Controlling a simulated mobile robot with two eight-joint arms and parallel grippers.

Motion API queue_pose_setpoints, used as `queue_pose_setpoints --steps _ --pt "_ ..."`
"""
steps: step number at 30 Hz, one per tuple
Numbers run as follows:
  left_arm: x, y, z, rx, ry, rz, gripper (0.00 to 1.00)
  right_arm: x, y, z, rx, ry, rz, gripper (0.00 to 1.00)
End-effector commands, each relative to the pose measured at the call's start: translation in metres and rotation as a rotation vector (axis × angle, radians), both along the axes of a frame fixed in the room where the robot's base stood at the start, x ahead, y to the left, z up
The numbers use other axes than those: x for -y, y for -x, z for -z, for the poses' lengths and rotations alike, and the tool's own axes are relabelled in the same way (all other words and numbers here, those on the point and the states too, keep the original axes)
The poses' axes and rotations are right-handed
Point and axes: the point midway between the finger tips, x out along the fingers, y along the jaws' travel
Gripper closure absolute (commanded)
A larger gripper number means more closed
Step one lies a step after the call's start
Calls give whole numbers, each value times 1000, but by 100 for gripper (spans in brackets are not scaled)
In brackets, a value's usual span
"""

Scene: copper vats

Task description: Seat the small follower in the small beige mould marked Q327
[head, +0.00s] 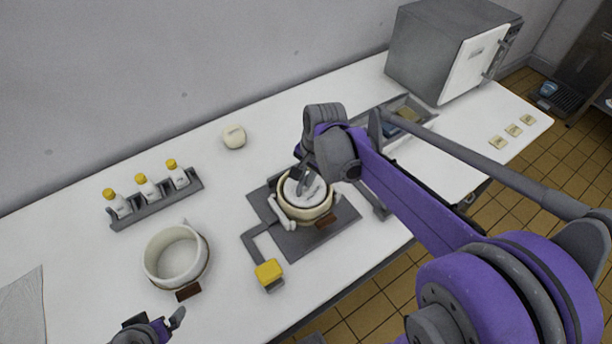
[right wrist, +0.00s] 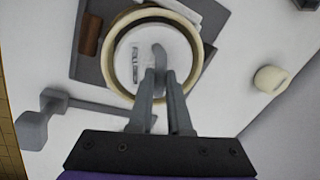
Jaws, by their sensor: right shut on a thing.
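A small beige mould (head: 283,213) with a brown tag stands on a grey plate mid-table; its mark is not readable. The follower (head: 316,189), a white disc with dark marks and a grey handle, lies within the mould's rim. In the right wrist view the follower (right wrist: 130,60) shows inside the round mould rim (right wrist: 108,62); I cannot tell how deep it sits. My right gripper (head: 302,180) is shut on the follower's handle, and its fingers show in the right wrist view (right wrist: 160,78). My left gripper (head: 160,324) is at the bottom edge, partly cut off, away from the mould.
A larger beige mould (head: 161,272) stands left. A yellow block (head: 268,272) on a grey arm joins the plate (head: 340,215). A rack (head: 158,207) of yellow-capped bottles, a small cream pot (head: 235,137), a tray (head: 425,112) and a grey oven-like box (head: 440,50) stand behind.

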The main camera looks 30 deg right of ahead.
Motion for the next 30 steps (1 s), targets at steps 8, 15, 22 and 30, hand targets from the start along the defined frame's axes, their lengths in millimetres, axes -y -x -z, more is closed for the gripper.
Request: queue_pose_setpoints --steps 8,15,22,30 --pt "0 0 1 0 0 0 0 0 0 1 0 0 0 100" --pt "0 0 1 0 0 0 0 0 0 1 0 0 0 49" --pt "0 0 1 0 0 0 0 0 0 1 0 0 0 49" --pt "0 -1 -3 2 0 0 0 2 6 -29 0 0 1 49"
